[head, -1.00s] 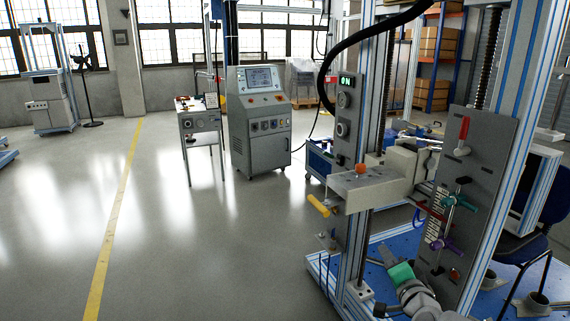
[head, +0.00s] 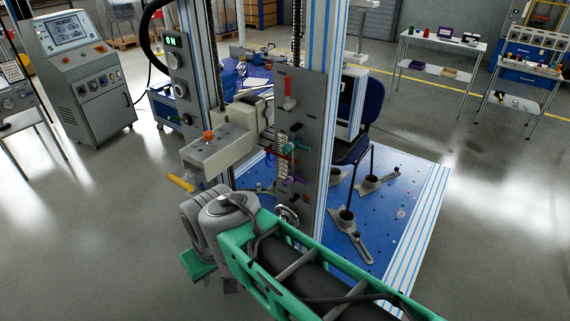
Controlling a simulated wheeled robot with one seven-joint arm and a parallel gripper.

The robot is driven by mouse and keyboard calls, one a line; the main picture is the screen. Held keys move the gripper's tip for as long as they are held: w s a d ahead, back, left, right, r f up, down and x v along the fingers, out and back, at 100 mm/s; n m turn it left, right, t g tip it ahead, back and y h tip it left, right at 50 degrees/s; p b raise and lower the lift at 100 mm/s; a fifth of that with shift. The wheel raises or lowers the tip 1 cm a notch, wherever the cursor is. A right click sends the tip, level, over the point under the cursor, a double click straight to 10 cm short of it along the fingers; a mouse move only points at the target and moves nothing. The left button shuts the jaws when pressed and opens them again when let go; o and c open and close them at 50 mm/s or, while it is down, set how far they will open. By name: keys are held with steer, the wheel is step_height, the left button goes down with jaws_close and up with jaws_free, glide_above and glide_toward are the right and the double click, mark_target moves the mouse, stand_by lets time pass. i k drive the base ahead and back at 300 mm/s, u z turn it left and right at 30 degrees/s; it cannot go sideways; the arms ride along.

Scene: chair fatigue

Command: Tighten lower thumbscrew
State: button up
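A grey upright panel (head: 313,120) on the test rig carries the controls. A small purple thumbscrew (head: 292,177) sits low on it, beside a pale scale. A teal thumbscrew (head: 297,148) sits above it, with a red piece (head: 272,145) at its left. Both are small, so I cannot tell how tight they are. My grey and green arm crosses the lower middle of the head view, in front of and below the panel. My gripper does not show; the arm's far end is hidden or out of sight.
A metal handwheel (head: 287,216) is below the thumbscrews. The blue base plate (head: 395,215) and a dark chair (head: 352,145) are behind. Open floor lies left and right.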

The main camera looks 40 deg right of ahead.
mark_target(290, 179)
steer(key=z, duration=1.2)
